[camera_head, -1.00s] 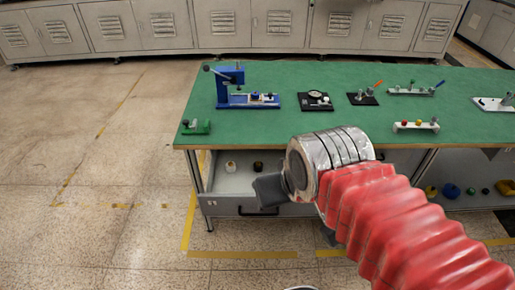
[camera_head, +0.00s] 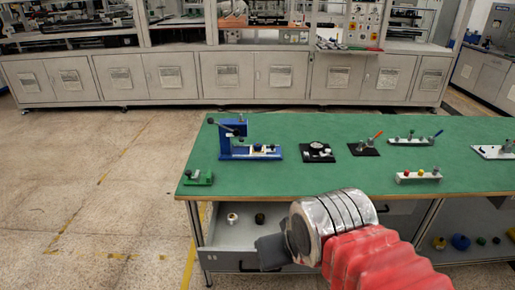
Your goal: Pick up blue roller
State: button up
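No roller can be made out for certain. A small blue object (camera_head: 460,242) sits on the shelf under the bench at the right, too small to tell its shape. The open drawer (camera_head: 223,260) below the green bench holds a pale cylinder (camera_head: 232,219) and a dark cylinder (camera_head: 260,218). My gripper (camera_head: 271,251) shows as a dark grey block at the end of my red-sleeved arm, in front of the drawer in the picture. Its fingertips cannot be made out, and it hides part of the drawer.
The green bench (camera_head: 300,181) carries a blue press (camera_head: 232,142), a small green fixture (camera_head: 198,178), a black fixture (camera_head: 318,151) and a white holder with coloured knobs (camera_head: 418,177). Grey cabinets (camera_head: 180,78) stand behind. Floor at the left is clear.

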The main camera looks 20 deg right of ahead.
aim_at(256, 148)
jog(key=k, duration=0.65)
jog(key=u, duration=0.4)
jog(key=i, duration=0.5)
jog(key=u, duration=0.75)
jog(key=i, duration=1.5)
jog(key=z, duration=0.8)
jog(key=i, duration=0.45)
jog(key=z, duration=0.3)
